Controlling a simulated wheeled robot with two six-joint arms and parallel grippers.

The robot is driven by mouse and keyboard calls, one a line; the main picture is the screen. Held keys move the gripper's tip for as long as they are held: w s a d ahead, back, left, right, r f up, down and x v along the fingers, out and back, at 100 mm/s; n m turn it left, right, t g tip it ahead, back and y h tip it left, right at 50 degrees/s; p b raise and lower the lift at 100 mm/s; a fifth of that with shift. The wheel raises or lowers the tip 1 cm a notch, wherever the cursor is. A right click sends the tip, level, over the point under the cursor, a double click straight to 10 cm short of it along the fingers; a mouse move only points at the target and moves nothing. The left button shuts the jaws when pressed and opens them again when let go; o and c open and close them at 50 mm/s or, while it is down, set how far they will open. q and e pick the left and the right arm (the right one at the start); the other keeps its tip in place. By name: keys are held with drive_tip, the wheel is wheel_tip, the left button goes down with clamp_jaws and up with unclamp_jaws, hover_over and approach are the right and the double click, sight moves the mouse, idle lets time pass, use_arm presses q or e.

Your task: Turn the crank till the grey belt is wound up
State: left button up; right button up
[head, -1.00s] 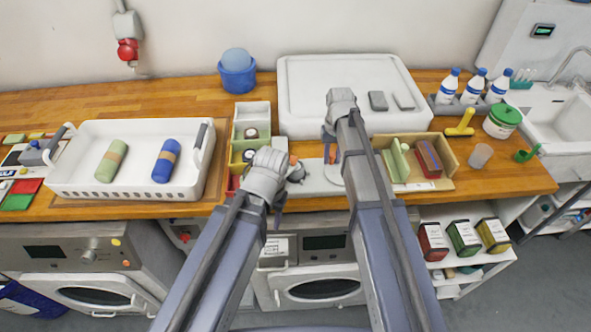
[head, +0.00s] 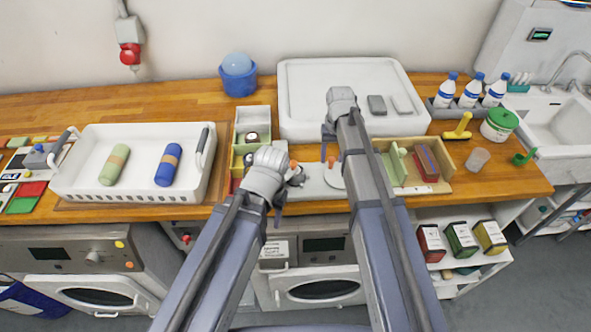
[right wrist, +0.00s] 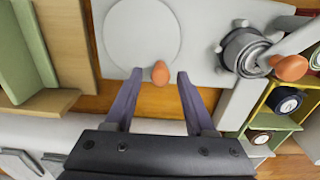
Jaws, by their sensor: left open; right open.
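A pale grey winding device (head: 316,184) stands at the bench's front edge. In the right wrist view its base (right wrist: 205,80) carries a pale round disc (right wrist: 140,35) with an orange knob (right wrist: 160,74) at its rim. Beside it, a grey spool (right wrist: 243,50) has a crank arm with a second orange knob (right wrist: 289,67). I cannot make out how much grey belt is wound. My right gripper (right wrist: 160,77) is open, its fingertips on either side of the disc's knob without visibly gripping it. My left gripper (head: 279,200) is open beside the spool's end, partly hiding it.
A white crate (head: 72,180) with two rolls is at left. A divided green and yellow box (head: 238,160) stands left of the device, a wooden tray (head: 438,186) right of it.

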wheel_tip(320, 180, up, 6)
drive_tip(key=p, duration=0.5)
drive_tip(key=shift+f, duration=0.15)
use_arm(q)
wheel_tip(320, 180, up, 6)
drive_tip(key=shift+f, duration=0.2)
use_arm(e)
drive_tip(key=shift+f, duration=0.1)
drive_tip(key=shift+s+a+f, duration=0.1)
drive_tip(key=shift+s+a, duration=0.05)
drive_tip(key=shift+s, duration=0.1)
use_arm(q)
wheel_tip(320, 180, down, 5)
drive_tip(key=b, duration=0.5)
drive_tip(key=shift+f, duration=0.15)
use_arm(e)
drive_tip(key=s+a+f+n, duration=0.1)
drive_tip(key=s+a+f, duration=0.1)
drive_tip(key=s, duration=0.8)
drive_tip(key=s+a+f+n+h, duration=0.1)
drive_tip(key=s+a, duration=0.4)
drive_tip(key=s, duration=0.6)
drive_tip(key=shift+s+f+n, duration=0.2)
drive_tip(key=shift+f+n, duration=0.5)
drive_tip(key=shift+f, duration=0.25)
drive_tip(key=shift+a, duration=0.1)
use_arm(q)
drive_tip(key=shift+a, duration=0.1)
use_arm(e)
drive_tip(key=shift+a, duration=0.1)
